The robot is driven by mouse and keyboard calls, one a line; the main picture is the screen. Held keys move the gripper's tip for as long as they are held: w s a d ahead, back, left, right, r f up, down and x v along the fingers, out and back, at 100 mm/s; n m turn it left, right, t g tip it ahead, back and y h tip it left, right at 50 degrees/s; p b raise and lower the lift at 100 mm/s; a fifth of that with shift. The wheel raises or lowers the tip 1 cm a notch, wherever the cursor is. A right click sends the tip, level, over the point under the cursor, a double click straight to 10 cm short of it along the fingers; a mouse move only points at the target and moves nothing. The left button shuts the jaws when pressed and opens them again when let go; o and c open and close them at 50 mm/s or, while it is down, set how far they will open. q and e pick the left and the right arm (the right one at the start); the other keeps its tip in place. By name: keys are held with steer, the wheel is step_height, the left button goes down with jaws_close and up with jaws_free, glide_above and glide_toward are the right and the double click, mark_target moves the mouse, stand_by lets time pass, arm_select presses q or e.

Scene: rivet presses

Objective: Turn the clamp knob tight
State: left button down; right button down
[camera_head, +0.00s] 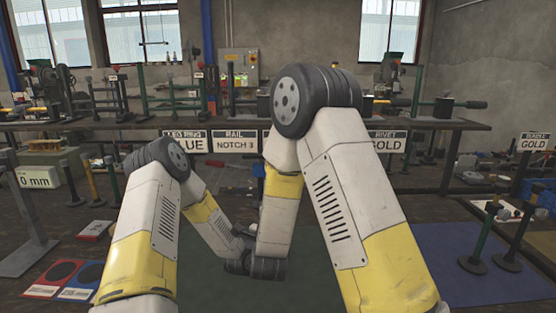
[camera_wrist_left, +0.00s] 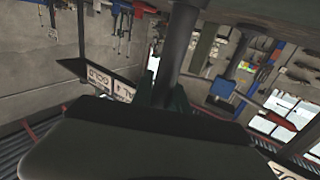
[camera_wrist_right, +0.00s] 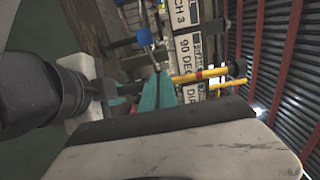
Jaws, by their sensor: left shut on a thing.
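My left gripper (camera_wrist_left: 165,96) shows in the left wrist view as dark green fingers just beyond the wrist housing. It is shut at a dark round post or handle (camera_wrist_left: 181,45) that runs up out of the picture. I cannot tell whether this is part of the clamp knob. My right gripper (camera_wrist_right: 158,92) shows in the right wrist view as teal fingers. I cannot tell how far apart they are. A blue part (camera_wrist_right: 145,37) with a dark rod is beyond them. In the head view my arms hide both grippers, and no clamp knob can be made out.
A long workbench (camera_head: 470,124) with presses and stands crosses the back. Signs hang there, including RAIL NOTCH 3 (camera_head: 234,145) and RIVET GOLD (camera_head: 388,141). Red and blue cards (camera_head: 62,272) lie at left.

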steer(key=shift+r, duration=0.1)
steer(key=s, duration=0.6)
steer(key=shift+a, duration=0.3)
steer(key=w+f, duration=0.2)
steer(key=w, duration=0.4)
steer(key=shift+f, duration=0.4)
stand_by(0.5)
steer(key=shift+d+r, duration=0.15)
steer(key=shift+d, duration=0.3)
stand_by(0.5)
